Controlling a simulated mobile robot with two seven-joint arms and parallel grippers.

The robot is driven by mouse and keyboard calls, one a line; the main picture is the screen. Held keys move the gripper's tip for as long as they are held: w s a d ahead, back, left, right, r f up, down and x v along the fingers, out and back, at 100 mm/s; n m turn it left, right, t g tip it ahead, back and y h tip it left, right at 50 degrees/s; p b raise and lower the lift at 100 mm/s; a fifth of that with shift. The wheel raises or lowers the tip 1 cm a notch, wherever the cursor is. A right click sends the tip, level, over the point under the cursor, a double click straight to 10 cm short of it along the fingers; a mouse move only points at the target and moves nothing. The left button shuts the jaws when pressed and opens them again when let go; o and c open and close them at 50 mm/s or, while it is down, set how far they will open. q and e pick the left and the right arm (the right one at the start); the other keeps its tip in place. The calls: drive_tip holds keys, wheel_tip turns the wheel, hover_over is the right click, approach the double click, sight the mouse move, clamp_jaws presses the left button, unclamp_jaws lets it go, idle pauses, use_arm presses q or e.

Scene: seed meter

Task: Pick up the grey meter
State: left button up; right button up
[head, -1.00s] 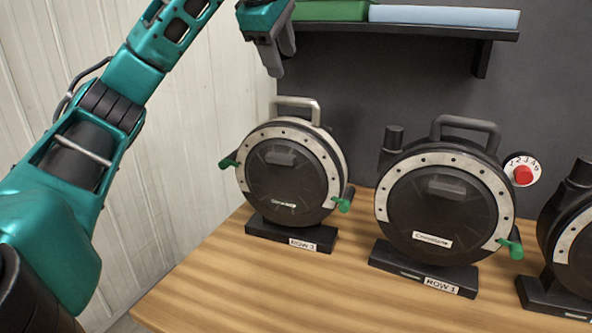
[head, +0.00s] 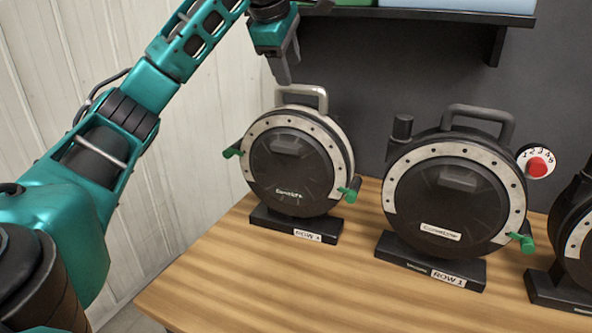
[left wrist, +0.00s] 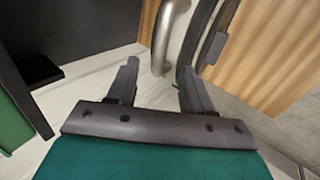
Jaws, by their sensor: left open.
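The grey meter (head: 297,166) stands upright on the black base labelled ROW 3, left on the wooden bench in the head view. It has a dark round face, a pale rim, green knobs and a silver-grey handle (head: 302,92) on top. My left gripper (head: 281,72) is open, pointing down just above and left of that handle. In the left wrist view the open fingers (left wrist: 158,85) are empty. The metal handle (left wrist: 168,38) lies ahead of the gap between them, apart from the fingers. My right gripper is not in view.
A black meter (head: 455,197) stands on the ROW 1 base, with a dial with a red knob (head: 538,166) behind it. Another dark meter (head: 580,235) is cut off at the right edge. A shelf (head: 430,20) with boxes hangs above. The bench front (head: 260,285) is clear.

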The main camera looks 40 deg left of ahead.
sight(294, 85)
use_arm(q)
drive_tip(key=x, duration=0.5)
clamp_jaws()
idle(0.3)
idle(0.8)
drive_tip(key=shift+w+r, duration=0.1)
drive_tip(key=shift+r, duration=0.25)
